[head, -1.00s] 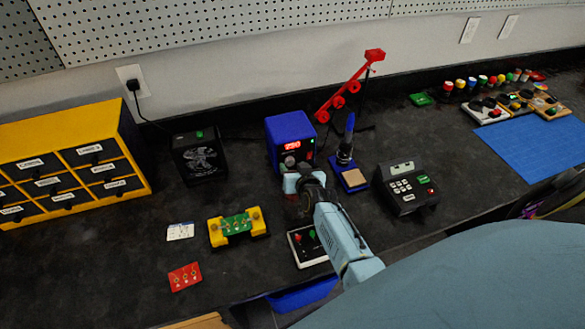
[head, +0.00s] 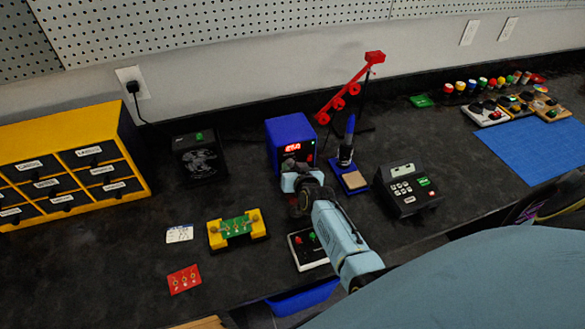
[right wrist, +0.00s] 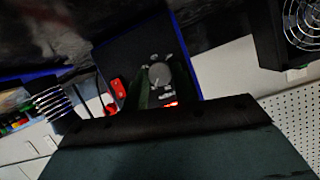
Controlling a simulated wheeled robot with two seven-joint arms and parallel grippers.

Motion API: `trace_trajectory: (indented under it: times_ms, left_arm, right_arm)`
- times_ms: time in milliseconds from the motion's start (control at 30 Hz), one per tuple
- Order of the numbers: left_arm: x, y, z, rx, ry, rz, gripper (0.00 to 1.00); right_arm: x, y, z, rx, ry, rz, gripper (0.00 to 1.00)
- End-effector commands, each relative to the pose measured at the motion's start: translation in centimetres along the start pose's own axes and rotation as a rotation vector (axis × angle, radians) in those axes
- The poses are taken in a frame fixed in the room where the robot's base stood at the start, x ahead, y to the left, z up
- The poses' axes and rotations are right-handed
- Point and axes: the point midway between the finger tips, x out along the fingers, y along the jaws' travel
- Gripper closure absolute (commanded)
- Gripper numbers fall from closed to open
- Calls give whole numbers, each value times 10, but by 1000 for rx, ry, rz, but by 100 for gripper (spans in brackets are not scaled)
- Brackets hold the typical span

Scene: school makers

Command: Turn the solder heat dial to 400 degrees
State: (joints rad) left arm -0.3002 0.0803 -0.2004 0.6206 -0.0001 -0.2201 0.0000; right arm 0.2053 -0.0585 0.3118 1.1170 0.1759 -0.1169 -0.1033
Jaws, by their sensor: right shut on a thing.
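The blue solder station (head: 288,130) stands on the dark bench, with a lit red display (head: 293,147) on its front. The display's digits are too blurred to read surely. The grey heat dial (right wrist: 158,75) with white marks around it shows in the right wrist view, on the station's dark front. My right gripper (head: 291,169) is at the station's front, below the display. It is shut on the dial, a dark green finger on either side in the right wrist view. In the head view my gripper mostly hides the dial. My left gripper is out of view.
The soldering iron stand (head: 347,158) is close right of the station, with a black keypad device (head: 408,190) beyond. A black fan box (head: 200,157) stands left. A yellow board holder (head: 237,229) and a white-edged box with buttons (head: 306,249) lie in front.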

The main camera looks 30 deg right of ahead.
Motion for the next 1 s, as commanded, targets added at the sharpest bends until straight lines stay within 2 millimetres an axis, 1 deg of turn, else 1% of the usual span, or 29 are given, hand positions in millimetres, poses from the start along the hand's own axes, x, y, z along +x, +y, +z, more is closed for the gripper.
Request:
trace_trajectory:
  times_ms: [267,467,667,1000]
  left_arm:
    - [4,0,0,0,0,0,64]
    - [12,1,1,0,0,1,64]
    - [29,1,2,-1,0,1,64]
    - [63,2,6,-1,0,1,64]
  right_arm:
    - [0,2,1,70,-7,-29,96]
    - [1,4,2,199,-16,-81,96]
    - [1,5,4,364,-29,-147,96]
    - [2,6,5,613,-46,-246,96]
